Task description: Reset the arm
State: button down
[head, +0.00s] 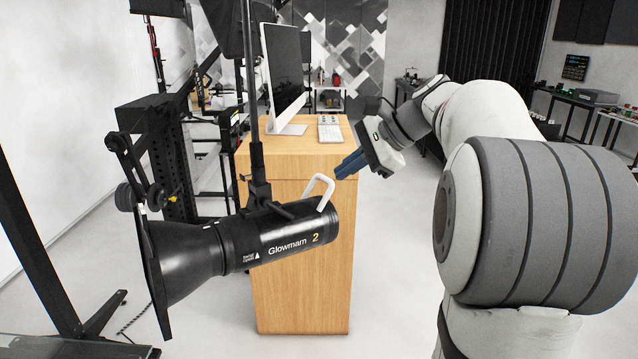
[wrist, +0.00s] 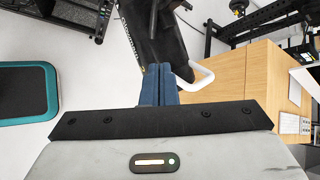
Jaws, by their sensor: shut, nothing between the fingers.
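My gripper (head: 346,168) is in the middle of the head view, at the end of my arm, which comes in from the right. Its blue fingers are shut with nothing between them. They also show together in the wrist view (wrist: 159,72). In the head view the fingertips are just right of the white handle (head: 318,188) at the rear of a black studio lamp marked "Glowmarn 2" (head: 285,238). In the wrist view the white handle (wrist: 203,77) is right of the fingers, and the lamp body (wrist: 160,40) is beyond them. I cannot tell whether they touch.
A wooden cabinet (head: 300,290) stands behind the lamp, with a monitor (head: 284,70) and a keyboard (head: 330,132) on top. A black stand (head: 30,240) is at left. Tables with equipment (head: 590,105) line the right wall. In the wrist view a teal-edged dark object (wrist: 25,92) lies at left.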

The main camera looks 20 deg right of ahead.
jog(key=s+a+f+n+g+h, duration=0.1)
jog(key=s+a+f+n+h, duration=0.3)
jog(key=s+f+n, duration=0.4)
jog(key=s+a+f+n+g+h, duration=0.1)
jog(key=s+a+f+n+h, duration=0.2)
jog(key=s+f+n, duration=0.5)
jog(key=s+a+f, duration=0.1)
jog(key=s+f, duration=0.2)
jog(key=s, duration=0.5)
jog(key=shift+f+h, duration=0.2)
jog(key=shift+h, duration=0.2)
jog(key=shift+s, duration=0.1)
jog(key=shift+s, duration=0.15)
